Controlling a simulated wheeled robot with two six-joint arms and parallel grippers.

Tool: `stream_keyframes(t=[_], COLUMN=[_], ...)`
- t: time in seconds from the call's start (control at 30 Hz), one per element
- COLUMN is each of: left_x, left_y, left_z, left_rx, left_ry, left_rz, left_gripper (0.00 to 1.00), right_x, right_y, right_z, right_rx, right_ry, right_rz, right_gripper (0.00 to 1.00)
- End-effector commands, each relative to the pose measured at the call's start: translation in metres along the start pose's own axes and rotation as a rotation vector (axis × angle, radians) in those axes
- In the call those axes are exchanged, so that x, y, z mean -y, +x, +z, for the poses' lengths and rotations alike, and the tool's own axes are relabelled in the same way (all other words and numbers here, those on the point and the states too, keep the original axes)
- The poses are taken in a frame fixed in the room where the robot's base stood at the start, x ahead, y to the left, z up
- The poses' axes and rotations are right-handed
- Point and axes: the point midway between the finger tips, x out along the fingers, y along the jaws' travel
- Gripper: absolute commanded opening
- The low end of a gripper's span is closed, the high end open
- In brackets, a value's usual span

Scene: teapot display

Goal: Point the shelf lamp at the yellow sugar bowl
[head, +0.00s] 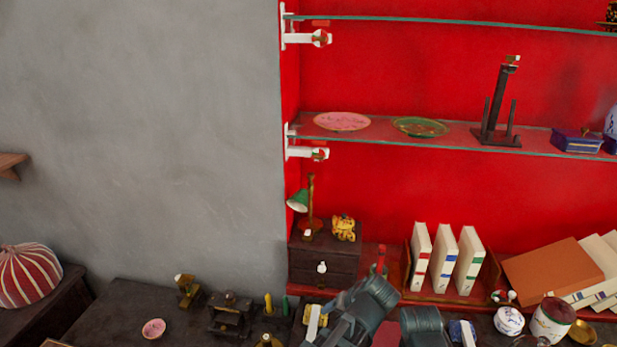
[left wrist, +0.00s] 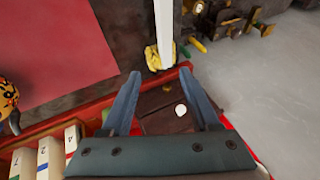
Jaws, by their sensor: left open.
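The shelf lamp (head: 299,200) has a green shade and brown stem; it stands on a small dark drawer box, shade facing left and down. A yellow, red-marked piece (head: 344,227) sits right of it on the box. Another yellow piece (head: 309,311) is low in front of the box; it seems to be the yellow thing (left wrist: 158,57) in the left wrist view. I cannot tell which is the sugar bowl. My left gripper (head: 350,312) is below and right of the box. Its fingers (left wrist: 163,98) are apart and empty. My right gripper (head: 425,327) seems partly visible; its fingers are hidden.
The drawer box (head: 325,255) has a white knob. White books (head: 443,260) stand right of it on the red shelf. A glass shelf (head: 375,137) with plates is above the lamp. Small metal pieces (head: 230,310) crowd the dark table at left.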

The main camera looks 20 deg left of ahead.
Motion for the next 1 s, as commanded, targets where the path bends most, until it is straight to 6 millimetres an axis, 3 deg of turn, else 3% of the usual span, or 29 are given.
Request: stream_keyframes(t=[0.03, 0.2, 0.3, 0.4, 0.53, 0.7, 1.0], left_x=[0.019, 0.081, 0.106, 0.12, 0.128, 0.131, 0.139], left_y=[-0.002, -0.022, -0.043, -0.062, -0.078, -0.086, -0.075], left_z=[-0.039, -0.145, -0.194, -0.23, -0.257, -0.268, -0.283], left_rx=[-0.095, -0.475, -0.682, -0.843, -0.972, -1.031, -1.031], left_ry=[-0.104, -0.409, -0.517, -0.579, -0.614, -0.625, -0.628], left_rz=[-0.071, -0.229, -0.254, -0.245, -0.22, -0.202, -0.204], left_gripper=[0.61, 0.61, 0.61, 0.61, 0.61, 0.61, 0.61], right_x=[-0.001, -0.002, -0.003, -0.003, -0.003, -0.003, -0.003], right_y=[-0.008, -0.02, -0.026, -0.03, -0.032, -0.033, -0.033], right_z=[0.001, 0.001, 0.002, 0.002, 0.002, 0.002, 0.002], right_rx=[0.0, 0.0, 0.0, 0.0, 0.0, 0.0, 0.0], right_ry=[0.0, -0.001, -0.001, -0.001, -0.001, -0.001, -0.001], right_rz=[0.0, 0.0, 0.0, 0.0, 0.0, 0.0, 0.0], right_gripper=[0.5, 0.5, 0.5, 0.5, 0.5, 0.5, 0.5])
